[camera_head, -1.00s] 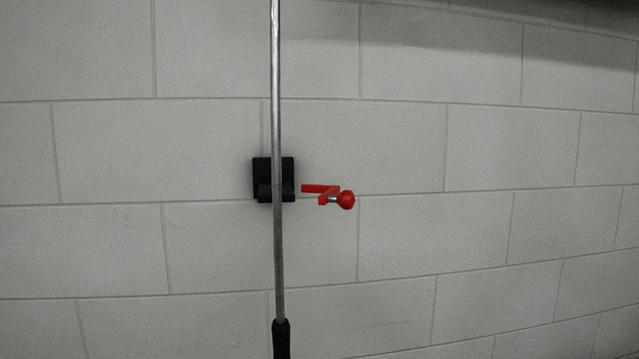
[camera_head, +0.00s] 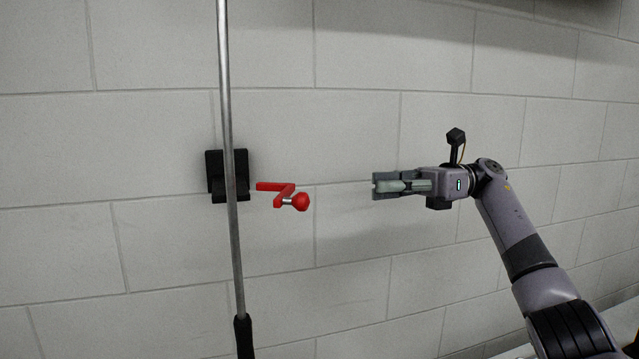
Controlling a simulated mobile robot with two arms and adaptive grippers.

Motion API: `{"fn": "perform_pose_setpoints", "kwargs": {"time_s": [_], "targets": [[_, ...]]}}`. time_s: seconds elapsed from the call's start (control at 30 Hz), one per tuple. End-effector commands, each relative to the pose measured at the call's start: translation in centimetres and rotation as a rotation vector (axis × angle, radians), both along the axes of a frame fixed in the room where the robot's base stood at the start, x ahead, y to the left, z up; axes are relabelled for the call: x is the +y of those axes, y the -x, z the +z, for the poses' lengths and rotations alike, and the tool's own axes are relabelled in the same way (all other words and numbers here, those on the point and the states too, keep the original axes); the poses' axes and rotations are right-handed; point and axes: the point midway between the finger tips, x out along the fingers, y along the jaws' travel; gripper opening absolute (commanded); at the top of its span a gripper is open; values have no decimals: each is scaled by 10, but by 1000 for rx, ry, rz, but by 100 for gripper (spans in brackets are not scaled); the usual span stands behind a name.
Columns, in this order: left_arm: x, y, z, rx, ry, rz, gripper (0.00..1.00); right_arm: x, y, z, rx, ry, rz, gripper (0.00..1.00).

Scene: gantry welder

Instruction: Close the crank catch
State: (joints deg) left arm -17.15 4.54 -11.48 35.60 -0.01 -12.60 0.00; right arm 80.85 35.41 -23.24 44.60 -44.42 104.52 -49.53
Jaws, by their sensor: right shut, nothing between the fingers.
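The red crank handle (camera_head: 281,193) stands out near the white block wall, with a round red knob (camera_head: 301,202) at its right end. A black bracket (camera_head: 214,176) is to its left, partly hidden behind a thin metal rod (camera_head: 230,230). A gap shows between the bracket and the red crank. My right gripper (camera_head: 376,186) is at the right of the knob, pointing left toward it. It is shut and empty, and apart from the crank. My left gripper is not in view.
The upright rod has a black grip (camera_head: 243,335) at its lower end and stands in front of the bracket. The block wall (camera_head: 150,270) fills the background. The space between my right gripper and the knob is clear.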

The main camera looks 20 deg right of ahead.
Motion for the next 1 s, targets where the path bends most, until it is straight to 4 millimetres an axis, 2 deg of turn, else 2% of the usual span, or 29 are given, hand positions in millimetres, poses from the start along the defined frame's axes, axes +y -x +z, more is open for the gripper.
{"fn": "perform_pose_setpoints", "kwargs": {"time_s": [0.03, 0.1, 0.23, 0.37, 0.7, 1.0], "targets": [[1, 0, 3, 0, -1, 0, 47, -8, 12, 14, -55, 47, 18, 0], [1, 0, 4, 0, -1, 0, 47, -15, 25, 22, -106, 92, 41, 0], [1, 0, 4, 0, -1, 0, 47, -21, 35, 27, -146, 132, 61, 0], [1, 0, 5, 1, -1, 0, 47, -15, 37, 26, -149, 137, 64, 0], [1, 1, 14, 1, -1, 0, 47, 32, 45, 22, -147, 134, 68, 0], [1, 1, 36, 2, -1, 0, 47, 85, 54, 19, -145, 134, 67, 0]]}}
